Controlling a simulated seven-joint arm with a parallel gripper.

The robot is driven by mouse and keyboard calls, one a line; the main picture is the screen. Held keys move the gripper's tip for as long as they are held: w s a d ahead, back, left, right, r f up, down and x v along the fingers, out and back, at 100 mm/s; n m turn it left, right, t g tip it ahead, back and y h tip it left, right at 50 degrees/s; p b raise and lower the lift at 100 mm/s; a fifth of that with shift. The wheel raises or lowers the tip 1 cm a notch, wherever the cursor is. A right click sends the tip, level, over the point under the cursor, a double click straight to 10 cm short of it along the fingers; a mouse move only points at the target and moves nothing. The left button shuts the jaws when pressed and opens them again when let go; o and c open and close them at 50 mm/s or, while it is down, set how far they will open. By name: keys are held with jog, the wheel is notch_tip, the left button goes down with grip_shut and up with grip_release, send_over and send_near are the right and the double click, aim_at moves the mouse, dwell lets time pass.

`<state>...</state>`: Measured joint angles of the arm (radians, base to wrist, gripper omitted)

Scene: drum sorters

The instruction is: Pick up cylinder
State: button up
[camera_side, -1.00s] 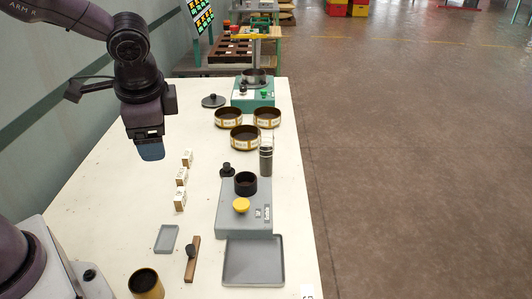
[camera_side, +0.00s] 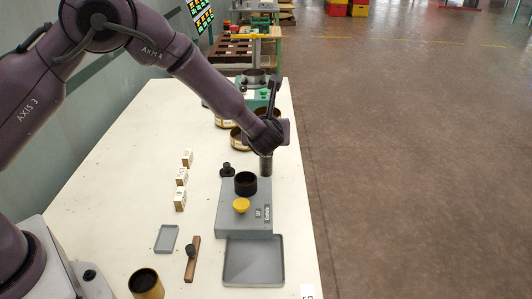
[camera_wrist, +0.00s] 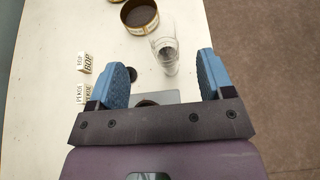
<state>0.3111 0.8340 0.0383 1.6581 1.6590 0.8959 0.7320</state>
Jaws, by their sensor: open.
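The cylinder (camera_wrist: 166,46) is clear and glassy and stands on the white table; in the wrist view it shows between and just beyond the fingertips. In the side view only its lower part (camera_side: 266,167) shows, dark grey, below my wrist, which covers the top. My gripper (camera_wrist: 163,68) is open and empty, with blue pads on both sides of the cylinder's line. I cannot tell its exact height above the cylinder. In the side view my wrist hides the fingers.
A grey device (camera_side: 232,222) with a black cup and yellow knob stands close in front of the cylinder. Round brown-rimmed drums (camera_wrist: 138,14) stand behind it. Labelled blocks (camera_side: 181,177) stand to the left. The table's right edge is near.

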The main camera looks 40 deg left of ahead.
jog(key=f+x, duration=0.1)
jog(key=x, duration=0.8)
jog(key=shift+d, duration=0.15)
jog(key=c, duration=1.3)
jog(key=shift+r, duration=0.1)
